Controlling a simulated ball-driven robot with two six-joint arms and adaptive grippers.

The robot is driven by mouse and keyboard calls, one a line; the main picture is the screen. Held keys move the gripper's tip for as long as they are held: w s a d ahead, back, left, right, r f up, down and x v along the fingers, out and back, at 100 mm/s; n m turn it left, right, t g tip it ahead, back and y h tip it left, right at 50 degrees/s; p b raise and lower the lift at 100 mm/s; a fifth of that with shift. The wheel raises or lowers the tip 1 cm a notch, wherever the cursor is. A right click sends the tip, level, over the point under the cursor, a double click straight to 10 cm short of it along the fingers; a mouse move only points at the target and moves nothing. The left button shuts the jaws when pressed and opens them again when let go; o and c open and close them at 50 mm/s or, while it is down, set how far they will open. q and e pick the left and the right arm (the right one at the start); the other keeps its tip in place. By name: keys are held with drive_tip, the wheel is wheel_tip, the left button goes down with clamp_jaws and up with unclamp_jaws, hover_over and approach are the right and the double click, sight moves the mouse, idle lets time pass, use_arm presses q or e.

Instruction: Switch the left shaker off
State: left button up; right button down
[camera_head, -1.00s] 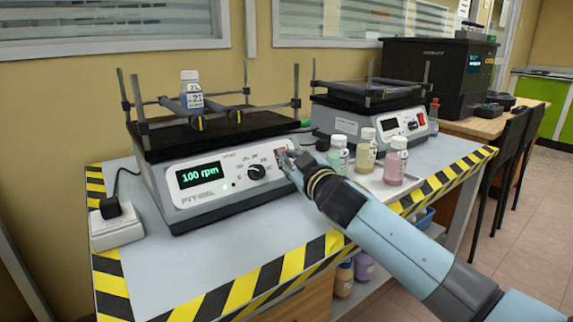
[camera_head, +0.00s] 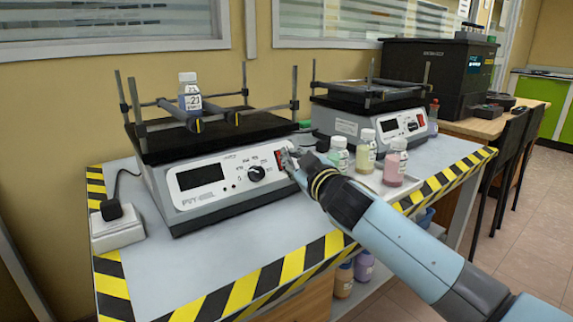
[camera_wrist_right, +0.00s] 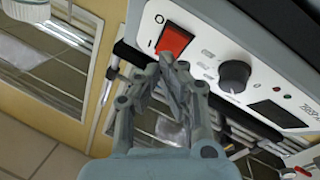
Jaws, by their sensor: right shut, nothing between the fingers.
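The left shaker (camera_head: 220,205) stands on the grey table with its front panel facing me. Its display (camera_head: 201,176) is dark. A labelled bottle (camera_head: 189,95) sits between the bars on its platform. My right gripper (camera_head: 287,158) is shut and empty at the right end of the front panel, by the red power switch (camera_head: 280,158). In the right wrist view the switch (camera_wrist_right: 174,40) shows clearly, and the fingertips (camera_wrist_right: 172,62) are just beside it; I cannot tell whether they touch it. The knob (camera_wrist_right: 234,75) is beside the switch. My left gripper is not in view.
The second shaker (camera_head: 375,118) stands behind to the right. Several bottles, one of them pink (camera_head: 396,162), stand on a tray (camera_head: 385,190) close beside my right gripper. A white power strip (camera_head: 118,228) lies at the left. The table front (camera_head: 225,250) is clear.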

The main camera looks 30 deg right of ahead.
drive_tip(key=s+r, duration=0.1)
drive_tip(key=s+r+p, duration=0.1)
drive_tip(key=s, duration=0.2)
drive_tip(key=shift+d+r+p, duration=0.2)
drive_tip(key=shift+r+p, duration=0.2)
drive_tip(key=shift+s, duration=0.1)
idle(0.3)
